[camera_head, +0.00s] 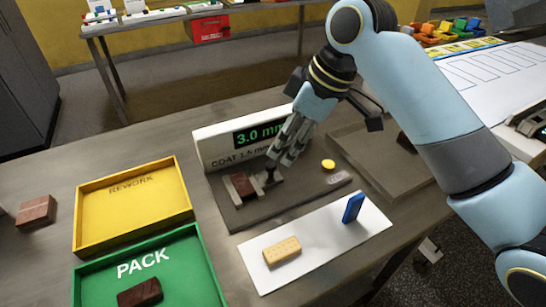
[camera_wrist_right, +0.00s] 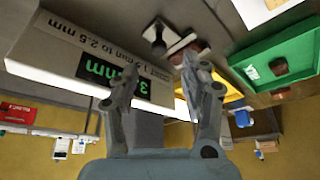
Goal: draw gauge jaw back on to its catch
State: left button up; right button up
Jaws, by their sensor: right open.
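The gauge (camera_head: 225,150) is a white block with a green display reading 3.0 mm, standing on a dark base. On the base a brown piece (camera_head: 244,186) sits between pale jaw parts, with a black knob (camera_head: 270,177) at its right. My right gripper (camera_head: 282,150) is open and empty, pointing down above and just behind the knob. In the right wrist view the open fingers of my gripper (camera_wrist_right: 155,84) frame the gauge display (camera_wrist_right: 112,78); the knob (camera_wrist_right: 158,36) and the brown pieces show beyond the fingertips. Whether a finger touches the knob I cannot tell. My left gripper is out of view.
A yellow REWORK tray (camera_head: 80,215) and a green PACK tray (camera_head: 198,262) holding a brown bar (camera_head: 139,293) are at left. A white board (camera_head: 330,248) in front bears a biscuit (camera_head: 282,250) and a blue block (camera_head: 353,207). A yellow button (camera_head: 328,165) is on the base.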

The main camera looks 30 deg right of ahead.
aim_at(274, 164)
jog(key=x, duration=0.3)
jog(key=shift+w+a+f, duration=0.1)
jog(key=shift+w+f, duration=0.05)
jog(key=shift+f, duration=0.2)
jog(key=shift+x, duration=1.25)
jog(key=shift+f, duration=0.15)
jog(key=c, duration=0.5)
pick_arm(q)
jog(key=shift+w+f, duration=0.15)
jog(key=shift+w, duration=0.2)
pick_arm(e)
grip_shut()
